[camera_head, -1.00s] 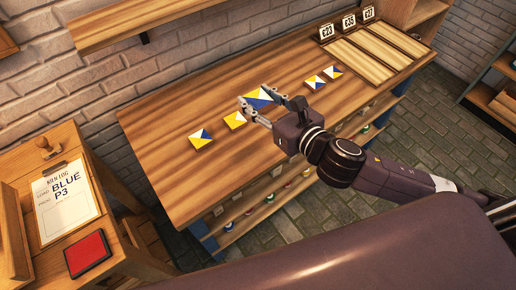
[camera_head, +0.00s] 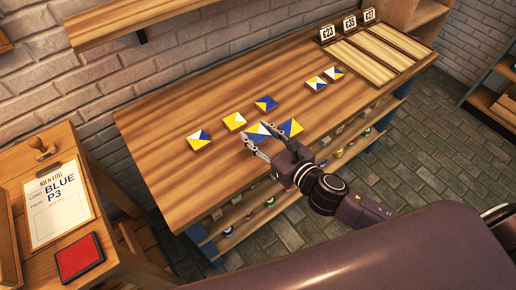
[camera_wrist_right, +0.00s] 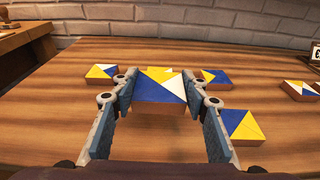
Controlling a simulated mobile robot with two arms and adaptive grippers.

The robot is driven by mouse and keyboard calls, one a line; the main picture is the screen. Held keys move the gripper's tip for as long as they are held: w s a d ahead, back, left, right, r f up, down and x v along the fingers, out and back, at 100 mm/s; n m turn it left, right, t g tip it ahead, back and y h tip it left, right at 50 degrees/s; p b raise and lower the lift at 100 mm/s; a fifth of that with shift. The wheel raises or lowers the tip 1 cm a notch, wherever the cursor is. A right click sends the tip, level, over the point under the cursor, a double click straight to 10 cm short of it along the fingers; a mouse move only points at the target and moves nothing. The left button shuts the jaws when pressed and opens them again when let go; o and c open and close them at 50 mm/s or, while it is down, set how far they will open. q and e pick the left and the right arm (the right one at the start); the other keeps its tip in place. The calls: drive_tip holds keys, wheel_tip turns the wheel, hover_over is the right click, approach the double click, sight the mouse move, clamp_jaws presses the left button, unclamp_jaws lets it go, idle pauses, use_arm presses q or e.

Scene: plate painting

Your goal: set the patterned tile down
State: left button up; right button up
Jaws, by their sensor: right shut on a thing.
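My right gripper (camera_head: 260,134) is shut on a patterned tile (camera_wrist_right: 161,88) with yellow, blue and white triangles, gripped by its two sides. In the head view the held tile is partly covered by the fingers, near the front of the bench. I cannot tell whether its underside touches the wood. One blue and yellow tile (camera_head: 290,128) lies just right of the gripper, and shows beside the right finger in the wrist view (camera_wrist_right: 241,125). Another blue tile (camera_head: 265,103) lies behind the held one. My left gripper is not in view.
Two more tiles (camera_head: 234,121) (camera_head: 199,140) lie to the left, and two (camera_head: 316,83) (camera_head: 333,73) to the right. The wooden bench (camera_head: 180,105) is bare at the left and back.

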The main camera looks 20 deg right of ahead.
wheel_tip(320, 180, down, 5)
drive_tip(key=shift+f+b, duration=0.1)
drive_tip(key=shift+b, duration=0.4)
drive_tip(key=shift+f, duration=0.4)
drive_tip(key=shift+f, duration=0.25)
drive_tip(key=o, duration=1.2)
drive_tip(key=shift+b, duration=0.3)
